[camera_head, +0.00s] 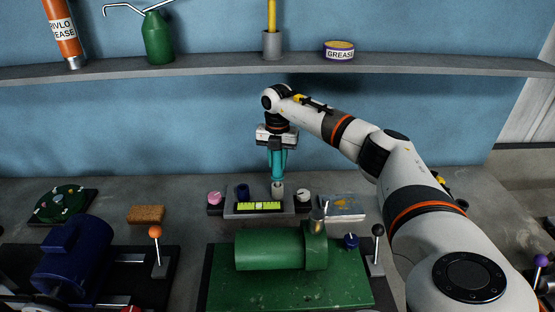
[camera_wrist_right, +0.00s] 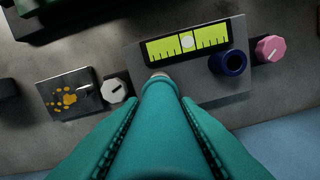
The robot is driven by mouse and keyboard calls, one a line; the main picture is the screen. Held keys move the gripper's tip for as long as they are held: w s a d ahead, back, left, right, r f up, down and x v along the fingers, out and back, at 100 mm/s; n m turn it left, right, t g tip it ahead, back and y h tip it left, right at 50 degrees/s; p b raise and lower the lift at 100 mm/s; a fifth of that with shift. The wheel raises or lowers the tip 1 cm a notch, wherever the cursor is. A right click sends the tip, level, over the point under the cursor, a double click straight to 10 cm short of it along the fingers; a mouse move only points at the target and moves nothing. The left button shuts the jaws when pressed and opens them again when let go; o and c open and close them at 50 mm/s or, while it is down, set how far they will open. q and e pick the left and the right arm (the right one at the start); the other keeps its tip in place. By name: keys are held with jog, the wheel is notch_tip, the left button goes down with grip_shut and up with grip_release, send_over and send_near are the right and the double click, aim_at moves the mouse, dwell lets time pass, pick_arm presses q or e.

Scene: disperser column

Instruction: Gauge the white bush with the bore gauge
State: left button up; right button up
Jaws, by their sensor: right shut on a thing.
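My right gripper (camera_head: 277,158) points straight down over the grey gauge block (camera_head: 240,213). Its teal fingers are shut on the teal bore gauge (camera_wrist_right: 162,125), which hangs upright between them. The white bush (camera_head: 277,190) stands on the block directly below the gauge. In the right wrist view only a pale rim (camera_wrist_right: 159,76) shows at the gauge's lower end. I cannot tell whether the tip is inside the bore or just above it. A dark blue bush (camera_head: 243,191) stands to the left on the same block. My left gripper is not in view.
The block carries a yellow-green scale (camera_head: 258,206), with a pink knob (camera_head: 215,197) and a white knob (camera_head: 303,195) at its sides. A green machine (camera_head: 270,249) stands in front. A brown sponge (camera_head: 146,214) lies left. A shelf (camera_head: 200,66) runs behind.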

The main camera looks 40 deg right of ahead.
jog(key=shift+r+p, duration=1.85)
jog(key=shift+r, duration=0.55)
